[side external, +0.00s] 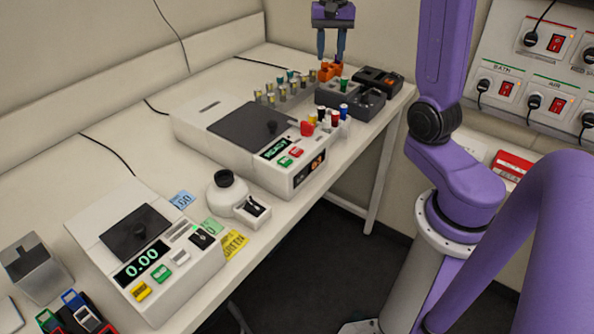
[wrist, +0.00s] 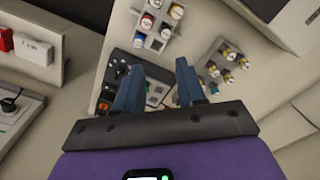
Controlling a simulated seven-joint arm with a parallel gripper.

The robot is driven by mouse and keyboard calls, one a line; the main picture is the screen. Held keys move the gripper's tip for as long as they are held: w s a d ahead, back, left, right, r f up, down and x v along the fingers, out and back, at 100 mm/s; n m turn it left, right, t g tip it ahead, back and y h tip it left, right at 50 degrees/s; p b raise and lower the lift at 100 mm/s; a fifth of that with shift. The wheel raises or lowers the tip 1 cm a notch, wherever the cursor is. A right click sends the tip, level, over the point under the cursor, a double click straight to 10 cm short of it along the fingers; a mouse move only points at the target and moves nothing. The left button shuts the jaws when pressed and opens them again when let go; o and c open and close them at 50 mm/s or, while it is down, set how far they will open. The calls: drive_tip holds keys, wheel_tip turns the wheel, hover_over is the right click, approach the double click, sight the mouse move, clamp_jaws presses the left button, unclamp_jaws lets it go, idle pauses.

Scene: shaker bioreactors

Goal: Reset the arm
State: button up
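My gripper (side external: 331,45) hangs from my purple arm at the top middle of the side view, fingers pointing down. It is above the far end of the bench, over an orange block (side external: 328,71) and dark rack blocks. In the wrist view the two blue fingers of my gripper (wrist: 158,85) stand apart with a gap between them. Nothing shows held between them.
A white shaker machine (side external: 195,122) with a dark lid reads READY. Capped vials stand in a grey rack (wrist: 155,42) and in a second group (wrist: 228,62). A scale (side external: 180,285) reads 0.00 at the near end. A wall panel (side external: 520,60) with red switches stands at right.

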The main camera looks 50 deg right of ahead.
drive_tip(key=s+a+f+n, duration=0.1)
drive_tip(key=s+a+n, duration=0.2)
drive_tip(key=a+n, duration=0.35)
drive_tip(key=s+a+f+n, duration=0.2)
drive_tip(key=s+a+n, duration=0.2)
drive_tip(key=a, duration=0.6)
drive_tip(key=s+a+f+n, duration=0.2)
drive_tip(key=s+a+n, duration=0.1)
drive_tip(key=s+n, duration=0.3)
drive_tip(key=s+a+f+n, duration=0.2)
drive_tip(key=s+n, duration=0.4)
drive_tip(key=s, duration=0.5)
drive_tip(key=shift+s+a+f, duration=0.25)
drive_tip(key=shift+a+f, duration=0.05)
drive_tip(key=shift+a, duration=0.5)
